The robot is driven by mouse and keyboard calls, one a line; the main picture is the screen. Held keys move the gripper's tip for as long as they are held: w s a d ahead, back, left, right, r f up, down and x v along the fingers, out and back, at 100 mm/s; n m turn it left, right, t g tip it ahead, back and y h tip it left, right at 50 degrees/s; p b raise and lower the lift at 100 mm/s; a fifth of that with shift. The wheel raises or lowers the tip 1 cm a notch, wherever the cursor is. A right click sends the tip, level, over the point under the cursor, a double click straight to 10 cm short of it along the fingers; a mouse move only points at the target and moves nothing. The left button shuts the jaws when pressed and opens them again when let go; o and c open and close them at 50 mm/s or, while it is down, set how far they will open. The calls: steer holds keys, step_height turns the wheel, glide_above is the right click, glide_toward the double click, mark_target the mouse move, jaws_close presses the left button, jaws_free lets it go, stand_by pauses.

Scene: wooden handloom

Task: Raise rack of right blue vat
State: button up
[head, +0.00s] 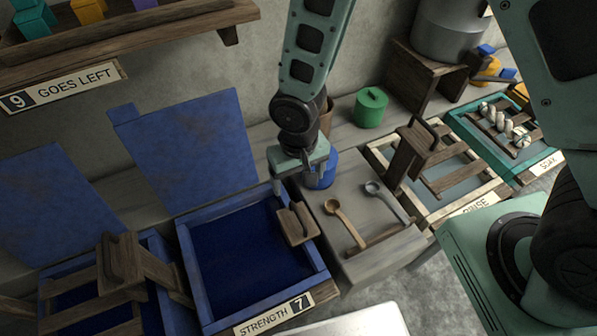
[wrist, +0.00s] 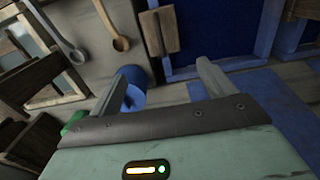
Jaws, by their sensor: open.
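The right blue vat (head: 252,325) stands at the centre of the head view, its blue lid (head: 190,150) raised behind it. Dark blue liquid fills it; no rack slats show in the liquid. A wooden handle-like piece (head: 297,224) sits at its right rim; it also shows in the wrist view (wrist: 159,32), where the vat's rim (wrist: 210,70) appears too. Whether this piece joins a rack is hidden. My gripper (head: 299,180) is above and behind the wooden piece, near the vat's back right corner, apart from it. In the wrist view its fingers (wrist: 166,88) are spread and empty.
A left blue vat with a wooden rack (head: 125,265) stands beside it. A blue jar (head: 321,172) is close behind my gripper. Two spoons (head: 340,215) lie on the counter to the right. A rinse tray (head: 480,202) and green pot (head: 370,108) stand farther right.

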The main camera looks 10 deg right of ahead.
mark_target(299, 214)
step_height(299, 214, down, 18)
steer(key=b, duration=1.3)
jaws_close()
step_height(299, 214, up, 18)
steer(key=p, duration=1.3)
steer(key=shift+r+p, duration=0.2)
steer(key=shift+p, duration=0.1)
steer(key=shift+o, duration=1)
jaws_free()
steer(key=shift+r, duration=0.1)
